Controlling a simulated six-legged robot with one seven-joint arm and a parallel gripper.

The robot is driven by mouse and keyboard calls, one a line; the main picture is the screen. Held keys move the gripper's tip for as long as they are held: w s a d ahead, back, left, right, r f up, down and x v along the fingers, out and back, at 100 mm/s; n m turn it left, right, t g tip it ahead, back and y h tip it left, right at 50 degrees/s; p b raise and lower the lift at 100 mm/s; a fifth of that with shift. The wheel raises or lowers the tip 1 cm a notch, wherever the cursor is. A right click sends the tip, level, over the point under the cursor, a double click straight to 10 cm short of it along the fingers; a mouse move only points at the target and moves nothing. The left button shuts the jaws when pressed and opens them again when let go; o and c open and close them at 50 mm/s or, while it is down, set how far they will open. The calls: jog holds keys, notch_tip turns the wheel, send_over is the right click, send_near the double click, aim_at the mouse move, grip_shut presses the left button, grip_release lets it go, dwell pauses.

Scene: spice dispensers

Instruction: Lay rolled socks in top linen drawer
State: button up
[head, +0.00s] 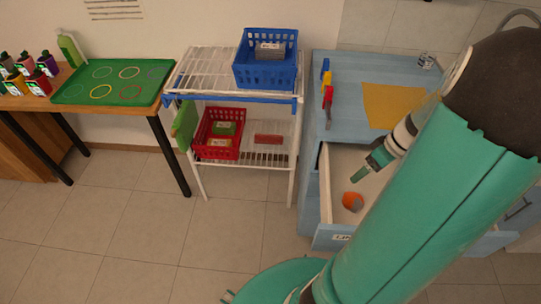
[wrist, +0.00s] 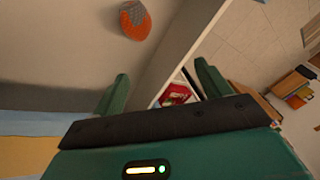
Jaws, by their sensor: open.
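The rolled socks, an orange ball with a grey patch (head: 352,201), lie on the floor of the open linen drawer (head: 326,170), near its front left. They also show at the top of the wrist view (wrist: 135,19). My gripper (head: 361,177) is over the drawer, just behind and to the right of the socks in the head view. In the wrist view its two green fingers (wrist: 160,87) are spread apart with nothing held between them. The socks are beyond the fingers and apart from them. My arm hides the drawer's right part and most of its label.
A blue cabinet top (head: 345,85) holds a yellow cloth (head: 395,105), a small jar (head: 427,61) and colored clips. A white wire rack (head: 205,75) to its left carries a blue basket (head: 266,68) and a red basket (head: 217,153).

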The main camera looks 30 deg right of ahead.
jog(key=w+a+r+h, duration=0.2)
jog(key=w+a+r, duration=0.1)
jog(key=a+r, duration=0.4)
jog(key=w+a+r+h, duration=0.1)
jog(key=w+a+r, duration=0.3)
jog(key=a, duration=0.6)
jog(key=s+a+r+m+t, duration=0.1)
jog(key=s+a+r, duration=0.1)
jog(key=a+r, duration=0.2)
jog(key=s+a+r+m+t, duration=0.1)
jog(key=s+a+r+t, duration=0.1)
jog(key=a, duration=0.7)
jog(key=v, duration=0.2)
jog(key=shift+r, duration=0.25)
